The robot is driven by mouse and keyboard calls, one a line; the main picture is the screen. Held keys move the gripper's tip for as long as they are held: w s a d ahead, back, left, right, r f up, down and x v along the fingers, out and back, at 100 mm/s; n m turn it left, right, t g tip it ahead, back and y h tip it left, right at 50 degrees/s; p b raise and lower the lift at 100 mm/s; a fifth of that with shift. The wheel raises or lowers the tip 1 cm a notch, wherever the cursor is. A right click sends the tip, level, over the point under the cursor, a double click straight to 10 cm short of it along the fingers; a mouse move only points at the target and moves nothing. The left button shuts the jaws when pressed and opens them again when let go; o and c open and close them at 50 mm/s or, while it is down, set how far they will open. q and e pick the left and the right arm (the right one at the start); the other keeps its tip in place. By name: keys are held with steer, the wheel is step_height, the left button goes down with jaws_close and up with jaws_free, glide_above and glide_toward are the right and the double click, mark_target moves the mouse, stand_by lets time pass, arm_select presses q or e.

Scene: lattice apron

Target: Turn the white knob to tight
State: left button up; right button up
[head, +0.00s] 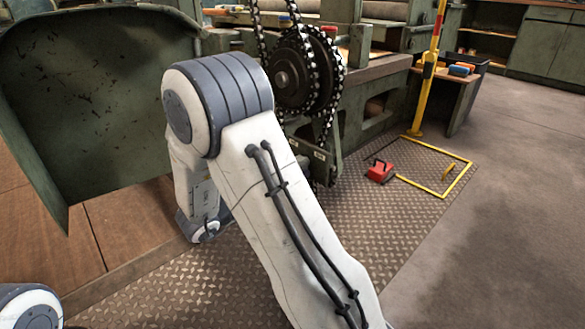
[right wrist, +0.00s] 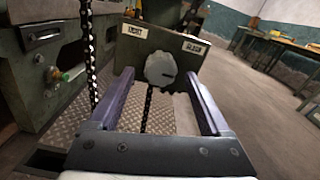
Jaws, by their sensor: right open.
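The white knob (right wrist: 160,69) shows in the right wrist view, mounted on a grey-green panel (right wrist: 150,45). Two white labels sit above it: the left one seems to read TIGHT (right wrist: 133,31), the right one SLACK (right wrist: 194,47). My right gripper (right wrist: 158,76) is open, its two purple fingers pointing toward the panel with the knob between their tips in the picture. I cannot tell whether they touch it. In the head view my right arm fills the middle and its gripper is hidden. My left gripper is not in view.
A chain (right wrist: 91,60) hangs left of the panel. In the head view, a chain-wrapped wheel (head: 290,75) stands behind my arm, and a large green metal guard (head: 95,90) is at left. A red box (head: 380,172) lies on the floor by a yellow-marked area (head: 448,186). Floor at right is clear.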

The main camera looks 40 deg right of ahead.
steer(key=a+p, duration=0.3)
steer(key=a, duration=0.6)
steer(key=shift+s, duration=0.4)
